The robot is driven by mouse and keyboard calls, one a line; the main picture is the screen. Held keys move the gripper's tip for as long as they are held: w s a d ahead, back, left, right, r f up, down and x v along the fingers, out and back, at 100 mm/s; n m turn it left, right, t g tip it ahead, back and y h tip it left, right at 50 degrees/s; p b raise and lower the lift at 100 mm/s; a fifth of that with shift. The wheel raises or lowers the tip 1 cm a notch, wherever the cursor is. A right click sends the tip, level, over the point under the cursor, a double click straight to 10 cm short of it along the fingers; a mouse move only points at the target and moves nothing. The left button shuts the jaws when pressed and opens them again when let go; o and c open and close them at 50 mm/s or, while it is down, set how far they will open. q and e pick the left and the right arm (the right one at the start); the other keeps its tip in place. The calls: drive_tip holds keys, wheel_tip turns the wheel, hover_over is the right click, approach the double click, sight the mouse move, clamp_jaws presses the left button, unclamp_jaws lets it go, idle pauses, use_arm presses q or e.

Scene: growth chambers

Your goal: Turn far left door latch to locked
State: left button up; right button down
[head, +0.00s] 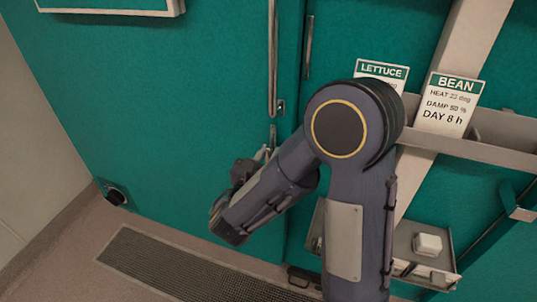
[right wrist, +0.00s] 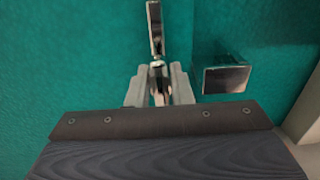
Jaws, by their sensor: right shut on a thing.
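The far left door (head: 170,110) is a teal panel, flat against its frame as far as I can see. Its latch (head: 273,134) is a small metal piece below the long upright handle. In the right wrist view the latch (right wrist: 155,32) is a narrow metal lever standing upright, its lower part between my fingers. My right gripper (head: 263,157) is shut on it; the grip shows more closely in the right wrist view (right wrist: 160,88). My fingers and wrist hide the lower part of the latch. My left gripper is out of view.
The long bar handle (head: 272,55) runs above the latch. A metal block (right wrist: 227,79) sits right of the latch. Lettuce (head: 382,70) and bean (head: 449,103) cards stand in a rack at right. A floor grate (head: 180,268) lies below; the floor at left is clear.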

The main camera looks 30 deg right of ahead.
idle(0.3)
drive_tip(key=shift+s+f+m+b, duration=0.1)
drive_tip(key=shift+f+m+b, duration=0.1)
drive_tip(key=shift+m+b, duration=0.75)
drive_tip(key=shift+s+d+f+m+b, duration=0.15)
drive_tip(key=shift+m+b, duration=2.55)
drive_tip(key=shift+b, duration=0.8)
drive_tip(key=shift+s+d+f+m+b, duration=0.1)
drive_tip(key=shift+f+m+b, duration=0.05)
drive_tip(key=shift+m+b, duration=2.9)
drive_tip(key=shift+s+d+f+m+b, duration=0.15)
drive_tip(key=shift+m+b, duration=2.15)
drive_tip(key=shift+b, duration=1.6)
drive_tip(key=c, duration=1.3)
unclamp_jaws()
